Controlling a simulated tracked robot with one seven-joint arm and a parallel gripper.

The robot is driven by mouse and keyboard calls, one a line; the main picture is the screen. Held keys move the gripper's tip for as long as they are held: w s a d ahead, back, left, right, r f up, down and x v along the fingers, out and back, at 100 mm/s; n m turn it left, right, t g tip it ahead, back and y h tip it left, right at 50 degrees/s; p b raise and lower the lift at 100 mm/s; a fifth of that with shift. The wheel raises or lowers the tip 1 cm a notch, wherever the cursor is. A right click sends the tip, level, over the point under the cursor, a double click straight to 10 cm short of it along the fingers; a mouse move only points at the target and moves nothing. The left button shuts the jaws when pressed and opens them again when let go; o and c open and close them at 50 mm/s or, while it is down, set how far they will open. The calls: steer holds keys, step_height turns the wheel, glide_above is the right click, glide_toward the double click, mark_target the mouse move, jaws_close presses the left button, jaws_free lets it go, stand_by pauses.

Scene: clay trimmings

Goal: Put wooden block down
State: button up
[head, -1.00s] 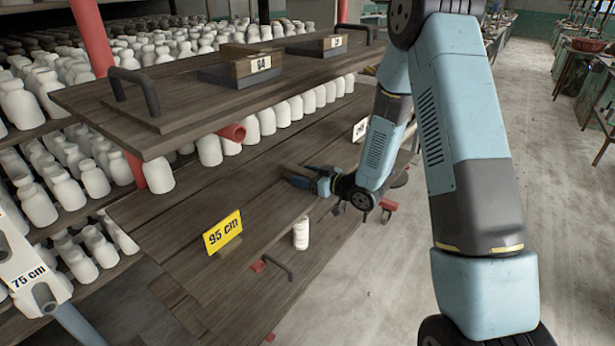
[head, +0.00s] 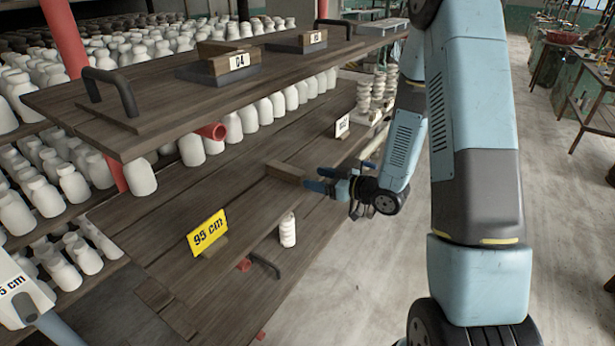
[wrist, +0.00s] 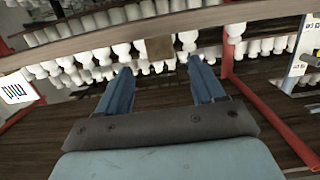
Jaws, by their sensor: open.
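The wooden block (head: 285,172) lies on the middle wooden shelf board (head: 235,190), near its front edge. My gripper (head: 318,180) is just to the right of the block in the head view. It is open, with a small gap between its fingertips and the block. In the wrist view my two blue fingers (wrist: 159,66) stand apart with nothing between them. A brown square, which looks like the block's end (wrist: 160,47), shows beyond the fingertips.
A yellow "95 cm" sign (head: 208,232) and a white bottle (head: 287,230) stand nearby. The upper shelf board (head: 150,105) carries two blocks with labels (head: 219,63) and a handle (head: 115,90). Open floor (head: 350,270) lies to the right.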

steer(key=s+d+r+m+h, duration=0.3)
steer(key=d+r+m+h, duration=0.2)
steer(key=d+r+h, duration=1)
steer(key=s+r+m+g, duration=0.1)
steer(key=s+r, duration=0.2)
steer(key=s, duration=0.5)
steer(key=s+a+r+m+g+y, duration=0.1)
steer(key=s+r, duration=0.3)
steer(key=s, duration=0.4)
steer(key=s+r+m+g+y, duration=0.1)
steer(key=s+r+m+g, duration=0.1)
steer(key=s, duration=0.6)
steer(key=shift+s+a+r+m, duration=0.3)
steer(key=shift+s+r+m, duration=0.1)
steer(key=shift+r+m, duration=0.35)
